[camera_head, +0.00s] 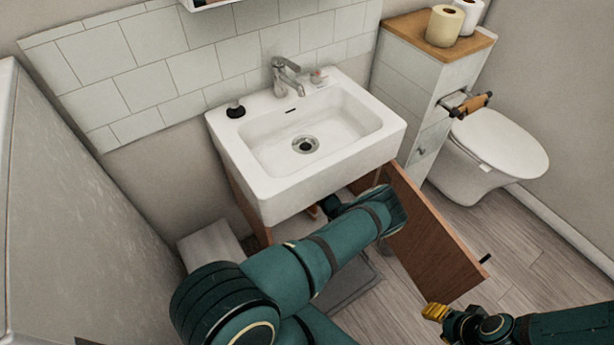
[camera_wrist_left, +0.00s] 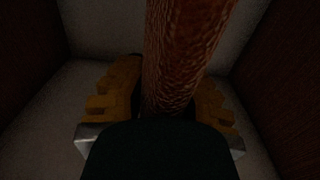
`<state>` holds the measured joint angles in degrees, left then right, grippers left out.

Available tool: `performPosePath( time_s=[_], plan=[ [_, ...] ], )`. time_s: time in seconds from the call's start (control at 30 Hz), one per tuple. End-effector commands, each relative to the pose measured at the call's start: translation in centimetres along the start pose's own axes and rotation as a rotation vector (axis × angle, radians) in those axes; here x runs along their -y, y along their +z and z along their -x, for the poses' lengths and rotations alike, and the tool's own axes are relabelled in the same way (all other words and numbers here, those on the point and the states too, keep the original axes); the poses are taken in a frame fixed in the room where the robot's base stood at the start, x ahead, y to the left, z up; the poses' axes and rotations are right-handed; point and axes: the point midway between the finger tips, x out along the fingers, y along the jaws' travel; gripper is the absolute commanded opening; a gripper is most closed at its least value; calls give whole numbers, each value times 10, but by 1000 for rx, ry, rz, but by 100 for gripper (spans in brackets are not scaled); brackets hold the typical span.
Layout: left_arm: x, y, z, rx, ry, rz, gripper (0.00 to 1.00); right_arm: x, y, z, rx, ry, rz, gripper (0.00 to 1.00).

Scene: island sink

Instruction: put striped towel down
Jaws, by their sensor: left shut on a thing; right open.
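My left arm reaches into the cabinet under the sink, so my left gripper is hidden in the head view. In the dark left wrist view, my left gripper (camera_wrist_left: 160,98) is shut on a rolled or hanging brown-orange textured cloth, the striped towel (camera_wrist_left: 187,50). Its yellow fingers lie on either side of the towel; stripes are hard to make out. The towel extends up past the top of that view. My right gripper (camera_head: 437,312) is open and empty at the lower right, outside the cabinet, in front of its open door.
The white sink (camera_head: 262,187) sits above the cabinet. The open wooden cabinet door (camera_head: 430,240) stands out to the right of my left arm. In the wrist view, pale and dark cabinet walls (camera_wrist_left: 30,110) are close around the gripper. A toilet (camera_head: 500,150) stands at the right.

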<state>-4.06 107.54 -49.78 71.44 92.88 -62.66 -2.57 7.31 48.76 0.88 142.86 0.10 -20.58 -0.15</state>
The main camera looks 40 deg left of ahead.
Motion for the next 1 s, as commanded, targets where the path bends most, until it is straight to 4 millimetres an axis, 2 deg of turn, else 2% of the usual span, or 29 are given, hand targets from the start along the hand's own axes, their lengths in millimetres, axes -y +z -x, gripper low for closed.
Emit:
performPosePath(
  time_s=[0.03, 0.07, 0.1, 0.47, 0.53, 0.67, 1.0],
  plan=[
    [0, 2, 0, 0, 0, 0, 0, 0, 0, 0, 0, 0, 0, 47],
    [0, 2, 0, 0, 0, 0, 36, 0, 0, 0, 0, 0, 0, 47],
    [0, 1, 0, 0, 0, 0, 45, 0, 0, 0, 0, 0, 0, 47],
    [0, -1, 0, 0, 0, -1, 45, 0, 0, 0, 0, 0, 0, 47],
    [0, -2, 5, 2, 0, -1, 45, 0, 0, 1, 0, 0, 0, 47],
    [0, -3, 26, 2, 1, -1, 45, 2, 0, 4, 1, 0, 0, 47],
    [0, -2, 94, 2, 1, -1, 45, 4, 1, 10, 5, 0, 0, 47]
  ],
)
